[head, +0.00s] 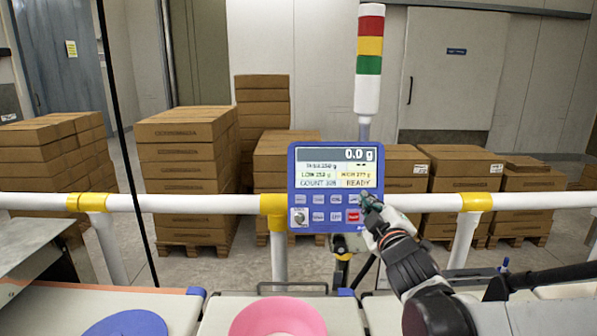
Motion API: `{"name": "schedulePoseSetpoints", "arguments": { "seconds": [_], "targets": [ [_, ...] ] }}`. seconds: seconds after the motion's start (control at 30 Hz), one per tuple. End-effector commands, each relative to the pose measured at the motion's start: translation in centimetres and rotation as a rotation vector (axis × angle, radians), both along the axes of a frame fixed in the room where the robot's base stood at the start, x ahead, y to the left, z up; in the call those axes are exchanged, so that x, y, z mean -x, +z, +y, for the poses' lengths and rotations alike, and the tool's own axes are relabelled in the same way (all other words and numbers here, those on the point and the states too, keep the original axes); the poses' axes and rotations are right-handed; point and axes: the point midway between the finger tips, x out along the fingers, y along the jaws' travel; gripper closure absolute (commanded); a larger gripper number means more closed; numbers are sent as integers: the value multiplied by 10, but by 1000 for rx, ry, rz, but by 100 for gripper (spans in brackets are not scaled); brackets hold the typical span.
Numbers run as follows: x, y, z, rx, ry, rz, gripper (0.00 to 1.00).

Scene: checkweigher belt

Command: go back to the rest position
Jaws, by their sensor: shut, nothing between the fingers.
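My gripper (370,208) is shut and empty. It is at the right edge of the blue control panel (336,225), its fingertips close to the panel's lower right keys; I cannot tell whether they touch it. My arm reaches in from the lower right. The panel's screen (336,169) reads 0.0 g at the top and READY at the lower right. A red key shows in the bottom row, left of the fingertips.
A white rail (180,203) with yellow joints runs behind the belt. A pink round thing (278,318) and a blue one (127,323) lie on the belt sections in front. A signal tower (368,65) rises behind the panel. Stacked cartons (185,165) stand beyond the rail.

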Motion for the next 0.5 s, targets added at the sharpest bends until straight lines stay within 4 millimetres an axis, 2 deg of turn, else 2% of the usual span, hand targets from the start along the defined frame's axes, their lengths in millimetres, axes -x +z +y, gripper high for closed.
{"name": "schedulePoseSetpoints", "arguments": {
  "seconds": [0.2,0.37,0.5],
  "targets": [
    [50,-18,-35,-222,-139,214,100],
    [96,-41,-50,-382,-232,375,100],
    [143,-65,-55,-519,-308,521,100]
  ]
}}
